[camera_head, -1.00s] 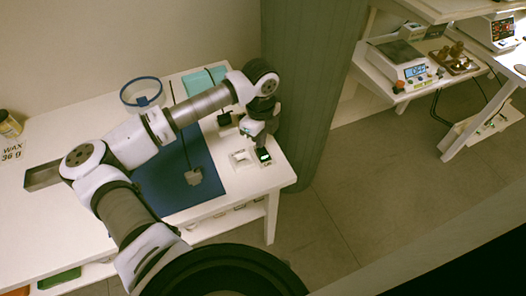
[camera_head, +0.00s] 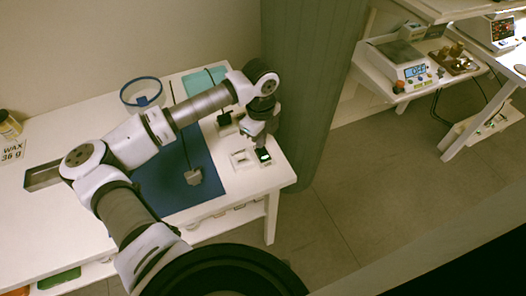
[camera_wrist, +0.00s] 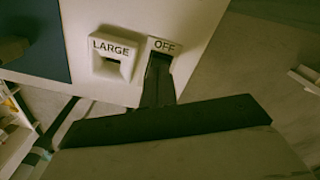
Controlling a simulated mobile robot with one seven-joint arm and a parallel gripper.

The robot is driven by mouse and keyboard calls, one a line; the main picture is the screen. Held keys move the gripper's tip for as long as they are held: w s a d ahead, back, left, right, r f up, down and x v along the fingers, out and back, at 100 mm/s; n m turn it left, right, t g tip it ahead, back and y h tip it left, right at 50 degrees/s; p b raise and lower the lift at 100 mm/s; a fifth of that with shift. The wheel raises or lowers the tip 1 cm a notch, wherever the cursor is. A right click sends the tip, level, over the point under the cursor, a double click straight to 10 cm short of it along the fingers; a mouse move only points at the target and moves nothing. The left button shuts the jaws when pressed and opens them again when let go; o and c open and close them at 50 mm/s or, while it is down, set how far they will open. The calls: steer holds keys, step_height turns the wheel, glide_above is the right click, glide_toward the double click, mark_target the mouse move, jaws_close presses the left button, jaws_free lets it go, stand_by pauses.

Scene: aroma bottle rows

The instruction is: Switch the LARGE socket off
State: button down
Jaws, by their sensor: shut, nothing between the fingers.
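The LARGE socket (camera_wrist: 112,62) is a white raised block with a dark slot, under the printed word LARGE, in the wrist view. It also shows in the head view (camera_head: 240,158) near the table's right corner. A green light (camera_head: 264,155) shows at the switch in the head view. My gripper (camera_wrist: 158,72) is shut and empty, pointing down at the switch. Its fingertips are at or just above the recess and hide much of it; I cannot tell whether they touch.
The white table (camera_head: 85,139) carries a blue mat (camera_head: 165,187), a grey plug (camera_head: 194,178) on a cord and a blue ring (camera_head: 141,83). A black plug (camera_head: 224,119) is behind the socket. A green-grey column (camera_head: 310,90) stands close to the right of my gripper.

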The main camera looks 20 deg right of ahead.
steer(key=shift+f+b, duration=1)
stand_by(0.5)
steer(key=shift+r, duration=0.15)
steer(key=shift+r+p, duration=1.45)
steer(key=shift+r, duration=1.95)
